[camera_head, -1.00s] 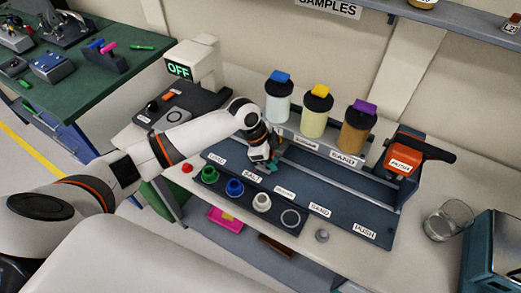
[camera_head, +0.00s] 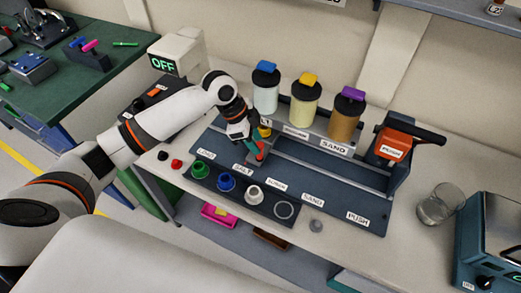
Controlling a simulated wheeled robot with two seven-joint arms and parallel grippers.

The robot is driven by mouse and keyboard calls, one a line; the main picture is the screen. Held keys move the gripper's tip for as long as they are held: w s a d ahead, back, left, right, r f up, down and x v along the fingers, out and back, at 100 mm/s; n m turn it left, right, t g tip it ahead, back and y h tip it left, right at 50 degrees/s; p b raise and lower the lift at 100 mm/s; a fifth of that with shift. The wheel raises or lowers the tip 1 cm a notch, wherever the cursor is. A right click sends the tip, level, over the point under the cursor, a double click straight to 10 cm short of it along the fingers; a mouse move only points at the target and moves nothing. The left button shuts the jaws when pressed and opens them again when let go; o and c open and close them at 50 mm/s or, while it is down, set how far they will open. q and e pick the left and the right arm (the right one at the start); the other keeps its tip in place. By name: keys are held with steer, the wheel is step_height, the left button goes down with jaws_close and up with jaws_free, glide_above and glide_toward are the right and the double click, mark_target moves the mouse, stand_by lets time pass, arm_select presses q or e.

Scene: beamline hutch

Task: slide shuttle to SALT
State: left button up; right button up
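A dark dispenser rig (camera_head: 345,205) with long rails stands on the bench. Its front labels include LOAD (camera_head: 206,155), SALT (camera_head: 243,170), SAND (camera_head: 313,200) and PUSH (camera_head: 358,219). A blue-topped jar (camera_head: 265,98) of pale contents, a yellow-topped jar (camera_head: 304,95) and a purple-topped jar (camera_head: 345,118) of brown contents stand behind the rails. My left gripper (camera_head: 254,152) is low over the rails, behind the SALT label. Red and teal parts show at its fingers; its grip is unclear. A small yellow-orange piece (camera_head: 265,130) shows beside it. I cannot make out the shuttle clearly. My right gripper is out of view.
An orange push device (camera_head: 393,147) with a black handle is at the rig's right end. A glass beaker (camera_head: 438,207) stands right of it. Green (camera_head: 200,169), blue (camera_head: 227,182) and white (camera_head: 254,193) pieces sit in the front strip. An OFF display box (camera_head: 178,52) stands back left.

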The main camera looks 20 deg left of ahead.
arm_select(q)
steer(key=b+v, duration=0.1)
steer(key=v, duration=0.5)
steer(key=shift+r, duration=0.25)
